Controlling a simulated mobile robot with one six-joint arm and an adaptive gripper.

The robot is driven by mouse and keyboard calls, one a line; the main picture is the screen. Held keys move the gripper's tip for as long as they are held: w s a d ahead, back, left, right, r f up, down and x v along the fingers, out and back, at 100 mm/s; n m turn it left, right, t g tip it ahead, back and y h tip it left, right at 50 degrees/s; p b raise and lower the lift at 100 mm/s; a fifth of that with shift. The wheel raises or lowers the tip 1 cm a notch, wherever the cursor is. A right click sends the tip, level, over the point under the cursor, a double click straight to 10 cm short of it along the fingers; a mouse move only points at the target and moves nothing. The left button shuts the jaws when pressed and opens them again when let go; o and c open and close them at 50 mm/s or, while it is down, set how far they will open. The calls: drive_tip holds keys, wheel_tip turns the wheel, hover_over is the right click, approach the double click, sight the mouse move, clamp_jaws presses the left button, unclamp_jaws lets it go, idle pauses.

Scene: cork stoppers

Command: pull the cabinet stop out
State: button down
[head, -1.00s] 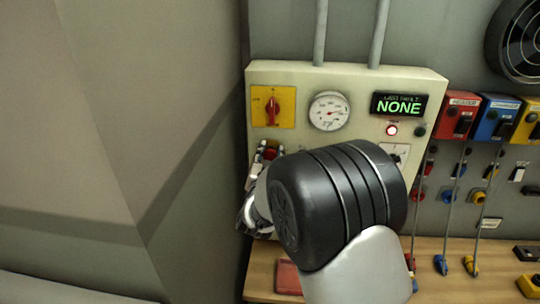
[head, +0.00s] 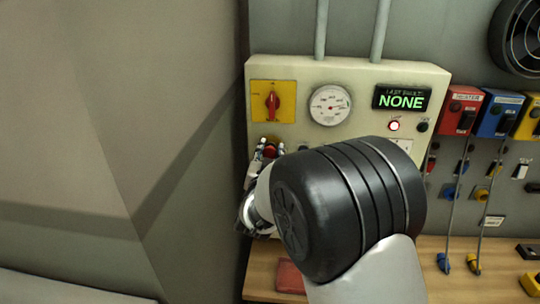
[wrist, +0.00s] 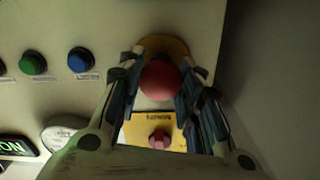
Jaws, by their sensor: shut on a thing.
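The cabinet stop is a red round button (wrist: 160,80) on a yellow round backing (wrist: 165,46), on the cream control cabinet (head: 350,75). In the wrist view the two fingers of my gripper (wrist: 161,85) lie on either side of the red head and are shut on it. In the head view the fingertips of my gripper (head: 269,146) show at the cabinet's left part, with the red head (head: 271,151) between them. My arm hides the lower middle of the cabinet. I cannot tell how far out the button stands.
A yellow plate with a red rotary switch (head: 272,102) sits above the stop. A gauge (head: 330,105) and a display reading NONE (head: 401,98) are to its right. Blue (wrist: 81,60) and green (wrist: 33,63) buttons sit beside it. A wall (head: 190,190) stands close on the left.

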drive_tip(key=c, duration=1.6)
unclamp_jaws()
drive_tip(key=shift+f, duration=0.1)
drive_tip(key=shift+o, duration=1.4)
drive_tip(key=shift+s, duration=0.25)
drive_tip(key=shift+o, duration=1.1)
drive_tip(key=shift+w, duration=0.1)
drive_tip(key=s, duration=1.2)
drive_tip(key=shift+a, duration=0.2)
